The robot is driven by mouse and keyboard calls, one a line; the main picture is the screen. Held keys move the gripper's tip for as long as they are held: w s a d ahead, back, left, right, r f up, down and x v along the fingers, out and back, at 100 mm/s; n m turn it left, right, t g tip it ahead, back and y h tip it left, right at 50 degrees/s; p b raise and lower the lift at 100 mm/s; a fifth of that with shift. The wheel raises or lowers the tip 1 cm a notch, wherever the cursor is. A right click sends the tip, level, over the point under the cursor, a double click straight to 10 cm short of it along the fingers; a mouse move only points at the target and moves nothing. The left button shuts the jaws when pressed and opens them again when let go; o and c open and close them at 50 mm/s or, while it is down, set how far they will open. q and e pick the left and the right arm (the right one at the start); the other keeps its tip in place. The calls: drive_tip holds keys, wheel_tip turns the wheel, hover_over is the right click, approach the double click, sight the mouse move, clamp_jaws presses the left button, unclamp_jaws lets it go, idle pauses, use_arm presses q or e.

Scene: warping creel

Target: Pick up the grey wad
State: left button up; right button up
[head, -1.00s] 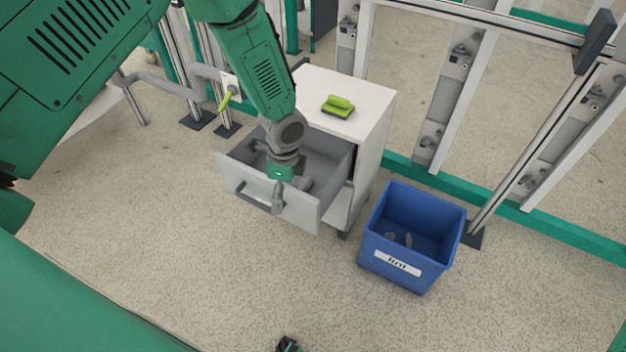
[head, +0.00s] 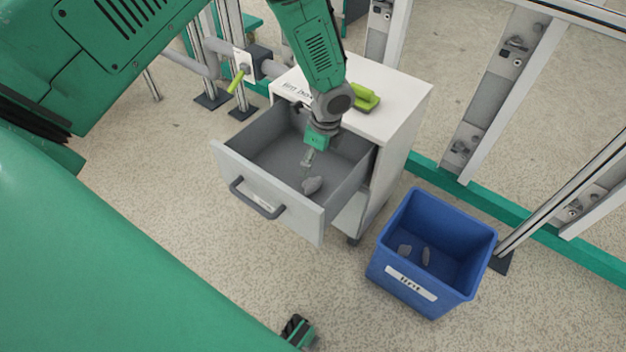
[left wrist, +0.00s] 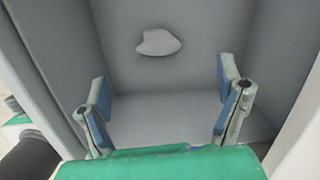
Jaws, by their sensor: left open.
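The grey wad (head: 312,185) lies on the floor of the open drawer (head: 262,157), towards its front right. In the left wrist view the wad (left wrist: 158,42) is a pale, flat lump on the drawer floor, beyond the fingertips. My left gripper (head: 307,160) reaches down into the drawer, just behind the wad in the head view. In the left wrist view its two fingers (left wrist: 165,88) stand wide apart with nothing between them. The wad is apart from both fingers. My right gripper is not in view.
A blue bin (head: 412,282) labelled lint, holding grey pieces, stands to the right. Metal frame posts rise behind. The floor in front is mostly clear.

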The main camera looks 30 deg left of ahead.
sight(312, 182)
use_arm(q)
drive_tip(key=f, duration=0.2)
drive_tip(key=f+b, duration=0.1)
drive_tip(key=f, duration=0.2)
drive_tip(key=shift+d+f+b, duration=0.2)
drive_tip(key=shift+f+b, duration=0.1)
drive_tip(key=shift+a+f, duration=0.4)
drive_tip(key=shift+f, duration=0.05)
drive_tip(key=f, duration=0.1)
drive_tip(key=f+b, duration=0.1)
drive_tip(key=f, duration=0.1)
drive_tip(key=a+f+b, duration=0.1)
drive_tip(key=shift+s+f, duration=0.25)
drive_tip(key=shift+f, duration=0.05)
drive_tip(key=shift+d+f, duration=0.15)
drive_tip(key=shift+d, duration=0.1)
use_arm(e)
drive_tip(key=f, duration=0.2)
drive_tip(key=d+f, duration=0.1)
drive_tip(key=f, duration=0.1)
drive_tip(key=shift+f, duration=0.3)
use_arm(q)
drive_tip(key=c, duration=0.9)
drive_tip(key=shift+a, duration=0.2)
drive_tip(key=shift+c, duration=0.2)
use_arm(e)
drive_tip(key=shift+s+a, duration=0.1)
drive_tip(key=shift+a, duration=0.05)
